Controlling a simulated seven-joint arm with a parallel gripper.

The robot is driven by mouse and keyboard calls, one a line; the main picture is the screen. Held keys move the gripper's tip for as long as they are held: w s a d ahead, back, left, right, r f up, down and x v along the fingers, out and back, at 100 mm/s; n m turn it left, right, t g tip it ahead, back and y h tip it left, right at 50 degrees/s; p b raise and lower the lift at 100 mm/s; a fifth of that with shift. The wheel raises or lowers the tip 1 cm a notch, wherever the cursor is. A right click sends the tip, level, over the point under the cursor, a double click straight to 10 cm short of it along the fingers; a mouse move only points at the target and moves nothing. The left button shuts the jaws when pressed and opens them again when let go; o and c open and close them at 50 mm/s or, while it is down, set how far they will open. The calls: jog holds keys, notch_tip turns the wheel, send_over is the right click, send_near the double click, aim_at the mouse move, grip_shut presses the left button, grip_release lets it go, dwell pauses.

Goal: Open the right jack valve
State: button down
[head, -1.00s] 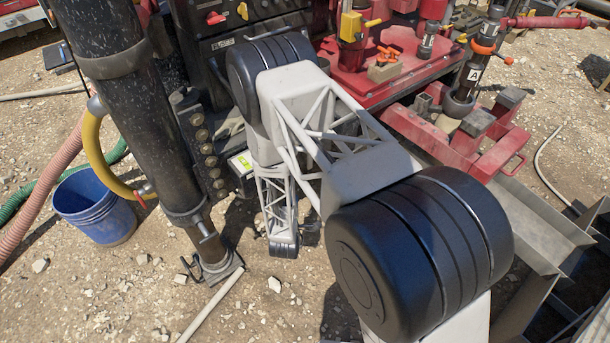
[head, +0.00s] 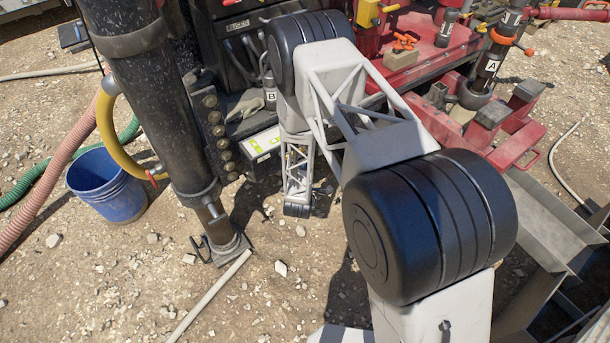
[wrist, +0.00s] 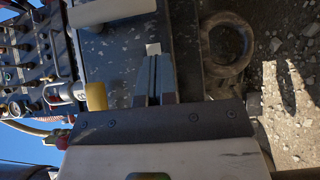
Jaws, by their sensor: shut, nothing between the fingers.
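I cannot clearly make out the right jack valve in either current view. In the head view, only the lower part of the black control panel (head: 237,27) shows at the top edge. In the wrist view, a bank of metal fittings and valves (wrist: 30,60) lies at the left, seen sideways. My gripper (wrist: 155,62) is shut and empty in the wrist view, in front of a dark flat surface and to the right of the fittings. In the head view my arm hangs down beside the machine, and the fingers cannot be made out.
A black jack leg (head: 150,100) with a yellow hose (head: 112,135) stands left of my arm. A blue bucket (head: 106,185) sits on the gravel. Red machinery (head: 440,50) stands at the upper right. In the wrist view, a yellow cylinder (wrist: 96,96) is close left of the fingers.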

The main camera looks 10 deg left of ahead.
jog(key=shift+w+d, duration=1.45)
jog(key=shift+w, duration=0.3)
